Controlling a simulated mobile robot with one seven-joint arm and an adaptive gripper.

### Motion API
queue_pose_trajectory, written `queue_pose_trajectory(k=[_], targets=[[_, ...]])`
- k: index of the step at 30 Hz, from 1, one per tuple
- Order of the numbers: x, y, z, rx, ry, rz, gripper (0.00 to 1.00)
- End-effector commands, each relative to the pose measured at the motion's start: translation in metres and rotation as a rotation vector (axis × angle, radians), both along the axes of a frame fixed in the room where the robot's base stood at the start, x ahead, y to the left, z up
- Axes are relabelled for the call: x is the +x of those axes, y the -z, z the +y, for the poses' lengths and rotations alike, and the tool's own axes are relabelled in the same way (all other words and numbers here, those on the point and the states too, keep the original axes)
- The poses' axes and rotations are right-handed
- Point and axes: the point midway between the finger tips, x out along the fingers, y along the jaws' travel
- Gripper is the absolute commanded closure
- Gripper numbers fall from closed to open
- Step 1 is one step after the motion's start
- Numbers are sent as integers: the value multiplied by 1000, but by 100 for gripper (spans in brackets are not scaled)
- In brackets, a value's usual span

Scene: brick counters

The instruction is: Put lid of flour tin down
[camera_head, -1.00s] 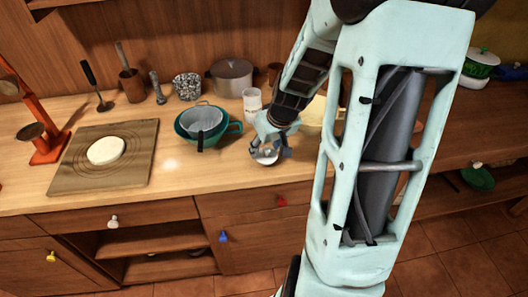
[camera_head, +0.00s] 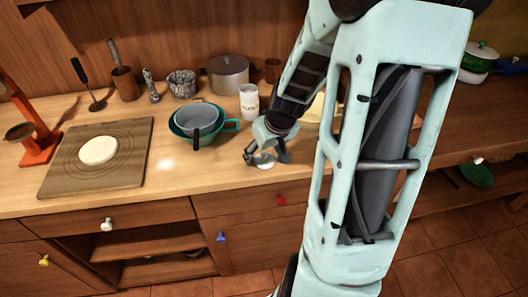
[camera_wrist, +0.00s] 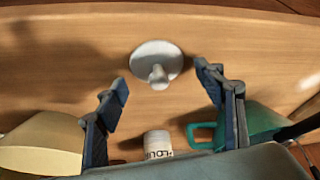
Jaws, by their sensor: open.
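The lid of the flour tin (camera_head: 264,161) is a small pale disc lying on the wooden counter near its front edge. The wrist view shows the lid (camera_wrist: 157,60) flat with its round knob up. My gripper (camera_head: 267,153) is just above it. In the wrist view, the gripper (camera_wrist: 163,77) has its fingers spread wide either side of the knob, with none touching the lid. The white flour tin (camera_head: 249,103) stands upright behind my gripper; its lettering shows in the wrist view (camera_wrist: 157,143).
Teal and grey nested bowls (camera_head: 195,121) stand left of my gripper. A pale yellow bowl (camera_wrist: 40,145) is on the tin's other side. A board with dough (camera_head: 65,174) lies further left. Counter left of the lid is clear.

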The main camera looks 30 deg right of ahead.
Motion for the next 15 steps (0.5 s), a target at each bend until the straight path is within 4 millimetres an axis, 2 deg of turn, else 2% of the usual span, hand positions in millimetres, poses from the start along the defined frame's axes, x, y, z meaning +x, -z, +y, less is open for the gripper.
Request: queue_pose_trajectory(k=[5,15], targets=[[-2,-11,0,-1,1,-1,37],[-23,-66,-2,-2,2,-1,37]])
